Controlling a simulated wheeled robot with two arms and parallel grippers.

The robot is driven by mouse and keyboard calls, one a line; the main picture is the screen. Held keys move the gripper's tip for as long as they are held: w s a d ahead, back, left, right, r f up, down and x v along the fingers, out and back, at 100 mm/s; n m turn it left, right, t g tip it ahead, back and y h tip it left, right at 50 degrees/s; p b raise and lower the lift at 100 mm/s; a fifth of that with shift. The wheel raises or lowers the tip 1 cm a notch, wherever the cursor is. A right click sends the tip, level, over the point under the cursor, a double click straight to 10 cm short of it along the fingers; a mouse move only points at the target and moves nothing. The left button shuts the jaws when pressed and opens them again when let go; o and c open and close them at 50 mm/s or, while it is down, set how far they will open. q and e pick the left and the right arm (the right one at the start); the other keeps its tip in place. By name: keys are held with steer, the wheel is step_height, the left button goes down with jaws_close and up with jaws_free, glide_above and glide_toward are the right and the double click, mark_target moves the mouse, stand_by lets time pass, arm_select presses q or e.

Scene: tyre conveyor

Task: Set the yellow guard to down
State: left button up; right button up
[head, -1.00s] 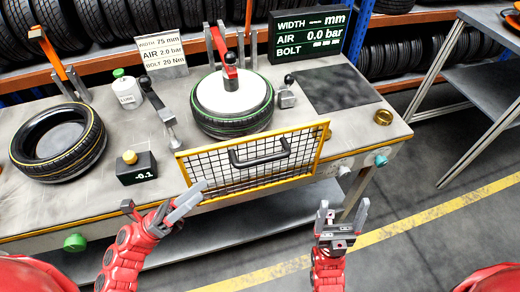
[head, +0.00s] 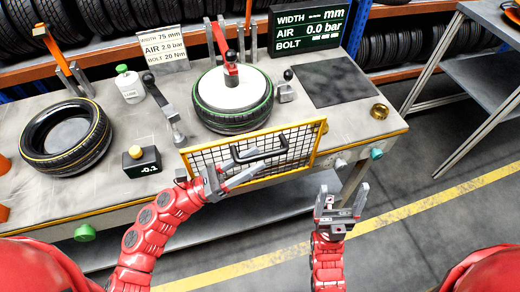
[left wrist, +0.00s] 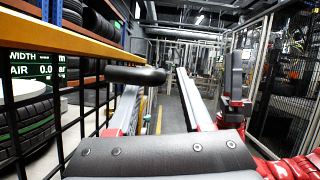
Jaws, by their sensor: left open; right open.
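The yellow guard (head: 314,139) is a yellow-framed black mesh panel with a black handle (head: 262,153). It stands tilted along the bench's front edge, before the green-ringed tyre (head: 232,122). My left gripper (head: 247,168) is open in front of the mesh, close to the handle. In the left wrist view the guard's top bar (left wrist: 60,40) runs along the left, and the handle (left wrist: 135,74) shows by the left finger; contact cannot be told. My right gripper (head: 342,192) is open and empty, right of and below the guard.
The bench (head: 310,108) carries a loose tyre (head: 92,152) at left, a black box with a yellow button (head: 141,160), a lever (head: 172,118) and a brass ring (head: 379,111). A display (head: 308,30) stands behind.

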arm_select(q)
steer(key=shift+x, duration=1.35)
jaws_close()
stand_by(0.4)
